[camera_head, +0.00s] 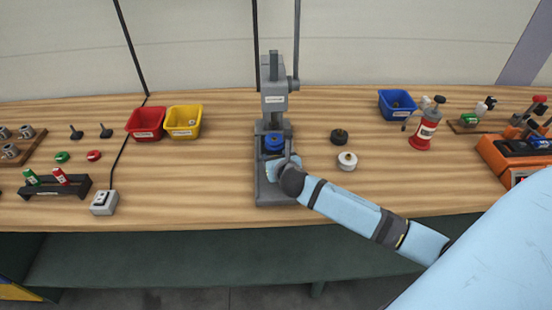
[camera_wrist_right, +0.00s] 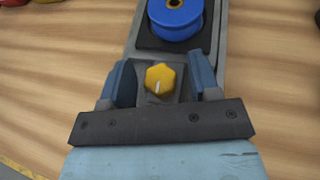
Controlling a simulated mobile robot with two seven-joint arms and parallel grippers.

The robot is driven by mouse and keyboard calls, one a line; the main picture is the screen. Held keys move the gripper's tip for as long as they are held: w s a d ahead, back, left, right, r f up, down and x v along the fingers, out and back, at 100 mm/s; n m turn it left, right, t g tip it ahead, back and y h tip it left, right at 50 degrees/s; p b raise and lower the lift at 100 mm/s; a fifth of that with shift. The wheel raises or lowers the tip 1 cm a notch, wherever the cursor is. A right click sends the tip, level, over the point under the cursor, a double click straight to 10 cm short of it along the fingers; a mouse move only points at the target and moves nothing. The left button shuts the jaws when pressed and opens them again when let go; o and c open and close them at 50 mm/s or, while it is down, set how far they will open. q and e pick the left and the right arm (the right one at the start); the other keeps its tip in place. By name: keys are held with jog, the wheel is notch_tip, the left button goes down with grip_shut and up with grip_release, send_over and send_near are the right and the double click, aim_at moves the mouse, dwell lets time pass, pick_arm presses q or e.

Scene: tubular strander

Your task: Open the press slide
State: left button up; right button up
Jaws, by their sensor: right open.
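The grey press (camera_head: 274,98) stands upright on the bench in the middle of the head view. A blue spool (camera_head: 274,142) sits at its working area; it also shows in the right wrist view (camera_wrist_right: 176,18) on a black pad. A yellow knob (camera_wrist_right: 160,78) with a white mark is at the near end of the press, just in front of the pad. My right gripper (camera_head: 278,165) is open at the front of the press, its two fingers on either side of the knob. A gap shows between knob and fingers. Which part is the slide is unclear.
Red (camera_head: 146,123) and yellow (camera_head: 184,121) bins stand left of the press, with a switch box (camera_head: 104,202) nearer the front edge. A black part (camera_head: 339,136) and a white part (camera_head: 347,160) stand close on the right.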

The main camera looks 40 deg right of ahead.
grip_shut()
jog(key=s+a+p, duration=0.1)
jog(key=s, duration=0.1)
jog(key=s+a+p, duration=0.2)
jog(key=s, duration=0.1)
jog(key=s+a+p, duration=0.1)
jog(key=s+a, duration=0.1)
jog(key=s, duration=0.1)
jog(key=shift+s+p, duration=0.15)
jog(key=shift+p, duration=0.15)
jog(key=shift+s+a, duration=0.1)
grip_release()
